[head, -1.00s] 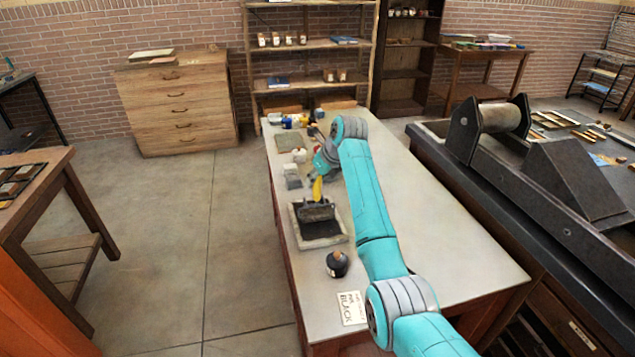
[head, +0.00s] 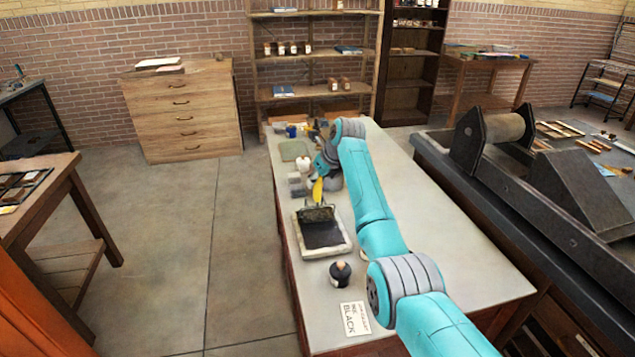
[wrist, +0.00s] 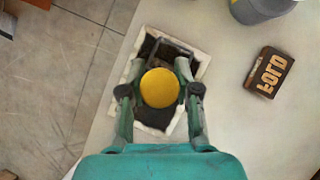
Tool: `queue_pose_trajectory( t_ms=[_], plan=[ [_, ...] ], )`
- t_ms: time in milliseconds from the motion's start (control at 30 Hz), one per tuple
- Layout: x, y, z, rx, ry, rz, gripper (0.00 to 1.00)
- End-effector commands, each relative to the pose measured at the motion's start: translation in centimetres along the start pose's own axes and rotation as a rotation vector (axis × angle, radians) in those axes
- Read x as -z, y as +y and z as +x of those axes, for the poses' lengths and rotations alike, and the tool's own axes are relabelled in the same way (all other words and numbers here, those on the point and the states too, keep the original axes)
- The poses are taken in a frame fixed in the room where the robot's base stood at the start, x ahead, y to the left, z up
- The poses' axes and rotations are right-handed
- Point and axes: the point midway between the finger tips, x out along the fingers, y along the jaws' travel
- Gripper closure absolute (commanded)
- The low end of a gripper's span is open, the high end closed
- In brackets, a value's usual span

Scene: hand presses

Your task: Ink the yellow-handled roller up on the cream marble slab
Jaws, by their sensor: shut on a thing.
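The cream marble slab (head: 343,246) lies on the left part of the table, with a black ink patch inside its pale rim. The roller's yellow handle (head: 318,190) stands up over the slab's far part, with the dark roller (head: 317,213) at the ink's far end. Whether it touches the ink I cannot tell. My gripper (wrist: 160,92) is shut on the yellow handle, whose round end (wrist: 160,87) shows between the fingers in the wrist view. The slab's rim (wrist: 203,58) shows below; the gripper hides part of it.
A dark round bottle (head: 340,272) and a card reading BLACK (head: 354,318) sit nearer than the slab. Grey blocks (head: 297,184) and jars stand beyond it. A dark lettered block (wrist: 269,72) is right in the wrist view. The table's right side (head: 440,225) is clear.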

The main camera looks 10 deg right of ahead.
Motion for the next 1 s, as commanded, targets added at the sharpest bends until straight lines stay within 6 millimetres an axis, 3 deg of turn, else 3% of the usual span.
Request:
queue_pose_trajectory(
  t_ms=[500,1000],
  plan=[
    [-2.1,-1.2,1.2,0.0,-0.001,-0.001,0.99],
    [0.1,0.0,0.1,0.001,-0.002,0.0,0.99]
  ],
)
